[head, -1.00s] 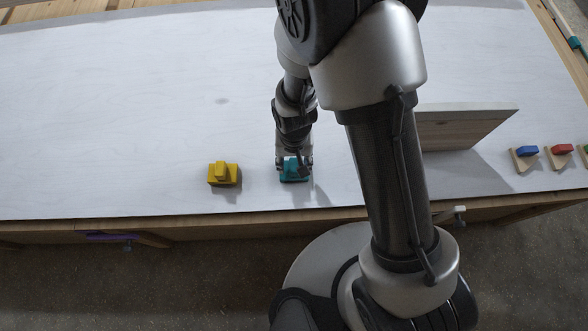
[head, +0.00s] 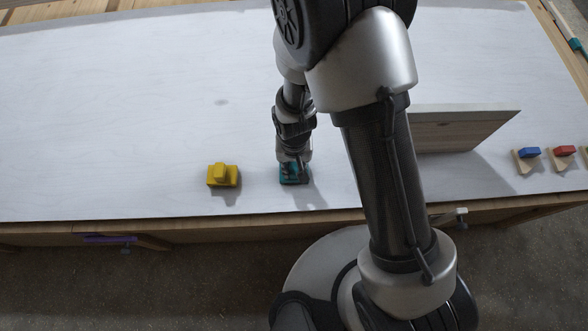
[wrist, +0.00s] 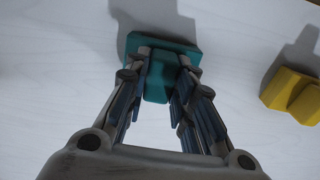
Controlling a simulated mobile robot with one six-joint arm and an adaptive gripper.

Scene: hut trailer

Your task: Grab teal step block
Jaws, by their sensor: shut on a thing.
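The teal step block (head: 293,181) sits on the white tabletop near its front edge. It has a wide base and a narrower raised part. In the wrist view the teal block (wrist: 160,57) is at the top middle, with its raised part between my fingers. My gripper (wrist: 163,68) is shut on that raised part. In the head view my gripper (head: 293,169) comes down onto the block from above and hides part of it.
A yellow step block (head: 222,176) stands to the left of the teal one. An upright wooden panel (head: 460,130) is to the right, behind my arm. Small wooden pieces with blue (head: 529,153) and red (head: 565,151) blocks lie further right. The table's left side is clear.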

